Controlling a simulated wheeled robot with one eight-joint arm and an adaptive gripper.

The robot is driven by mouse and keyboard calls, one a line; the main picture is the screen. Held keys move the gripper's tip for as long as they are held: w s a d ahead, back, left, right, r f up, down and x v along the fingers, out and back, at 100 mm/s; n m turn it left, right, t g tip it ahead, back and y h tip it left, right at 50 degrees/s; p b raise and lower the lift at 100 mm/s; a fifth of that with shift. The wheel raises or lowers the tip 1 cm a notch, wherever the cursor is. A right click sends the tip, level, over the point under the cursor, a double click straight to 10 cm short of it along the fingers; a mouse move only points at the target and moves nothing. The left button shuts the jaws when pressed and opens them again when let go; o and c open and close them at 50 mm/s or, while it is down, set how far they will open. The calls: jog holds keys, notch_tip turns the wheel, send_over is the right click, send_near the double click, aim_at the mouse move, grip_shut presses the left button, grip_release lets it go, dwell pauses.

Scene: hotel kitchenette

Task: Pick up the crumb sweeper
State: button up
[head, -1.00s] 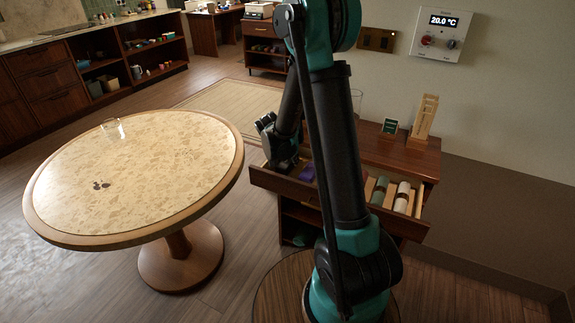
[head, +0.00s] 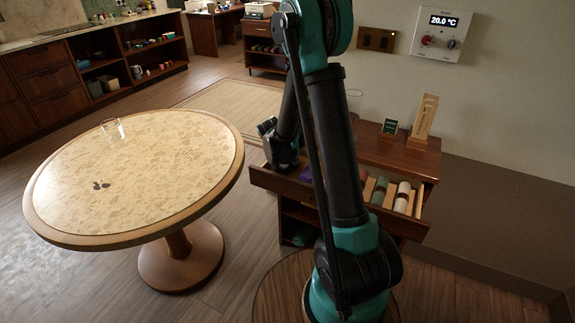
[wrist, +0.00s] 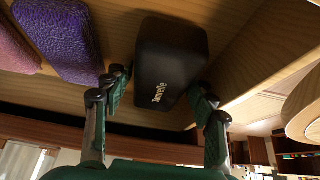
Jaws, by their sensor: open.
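A black rounded block with pale lettering (wrist: 168,62), which looks like the crumb sweeper, lies in the open drawer in the wrist view. My gripper (wrist: 160,88) is open, with one finger at each side of the block's near part. Whether the fingers touch it I cannot tell. In the head view my gripper (head: 281,155) is down at the left end of the drawer (head: 268,181), and the black block is hidden there.
A purple textured block (wrist: 60,38) and a pink one (wrist: 14,50) lie left of the black block. A wooden drawer wall (wrist: 245,62) runs close on its right. Green (head: 379,190) and white (head: 402,196) rolls lie farther right in the drawer. A round table (head: 130,180) stands at left.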

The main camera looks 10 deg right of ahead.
jog(key=c, duration=1.1)
jog(key=shift+v, duration=0.75)
notch_tip(320, 180, up, 11)
jog(key=s+a, duration=0.3)
jog(key=s, duration=0.2)
jog(key=s+a, duration=0.4)
jog(key=s, duration=0.1)
jog(key=s+a, duration=0.4)
jog(key=s, duration=0.1)
jog(key=shift+s+a+f, duration=0.15)
jog(key=shift+s+f, duration=0.05)
jog(key=shift+s, duration=0.1)
